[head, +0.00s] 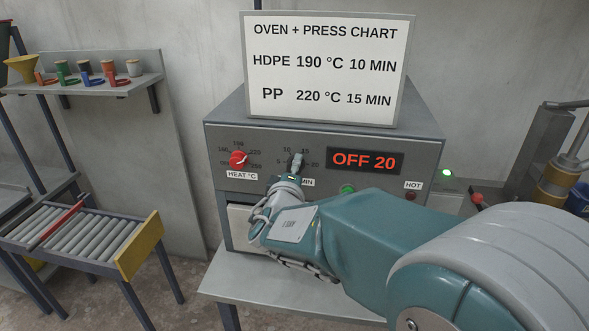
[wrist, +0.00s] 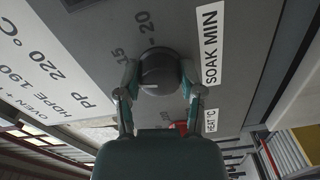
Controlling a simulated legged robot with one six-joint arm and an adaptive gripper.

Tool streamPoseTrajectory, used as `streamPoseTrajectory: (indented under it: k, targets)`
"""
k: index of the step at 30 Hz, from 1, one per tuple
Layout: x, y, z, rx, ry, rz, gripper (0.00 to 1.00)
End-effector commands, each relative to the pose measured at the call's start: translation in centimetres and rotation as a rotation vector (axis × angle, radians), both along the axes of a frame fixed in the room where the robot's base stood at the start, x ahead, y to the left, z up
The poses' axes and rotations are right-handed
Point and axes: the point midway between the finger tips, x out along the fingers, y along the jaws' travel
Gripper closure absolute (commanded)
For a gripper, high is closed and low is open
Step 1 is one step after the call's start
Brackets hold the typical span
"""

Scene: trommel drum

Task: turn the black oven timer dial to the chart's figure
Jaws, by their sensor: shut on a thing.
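The black oven timer dial (wrist: 158,70) sits on the grey panel beside the SOAK MIN label (wrist: 210,45). The figures 15 and 20 show next to it in the wrist view. My gripper (wrist: 160,82) is shut on the dial, one finger on each side. In the head view my gripper (head: 294,174) reaches the panel and hides most of the dial. The dial's pointer mark is not clear. The chart (head: 322,68) on top of the oven reads HDPE 190 °C 10 MIN and PP 220 °C 15 MIN. The red display (head: 364,161) reads OFF 20.
A red heat dial (head: 238,159) is left of the timer. A green button (head: 347,188) and a dark HOT lamp (head: 411,185) are to the right. A roller conveyor (head: 80,228) and a shelf with coloured cups (head: 85,85) stand at left.

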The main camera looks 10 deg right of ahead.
Motion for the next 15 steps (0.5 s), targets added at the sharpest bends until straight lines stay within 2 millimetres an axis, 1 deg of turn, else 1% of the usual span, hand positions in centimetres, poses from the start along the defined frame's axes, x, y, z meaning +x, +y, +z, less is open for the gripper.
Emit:
streamPoseTrajectory:
  k: [1,6,15]
  targets:
    - [-0.02,0.07,-0.35,0.035,-0.005,0.003,0.98]
    - [-0.03,0.06,-0.45,0.143,-0.042,0.003,0.98]
    - [-0.04,0.06,-0.61,0.256,-0.080,0.002,0.98]
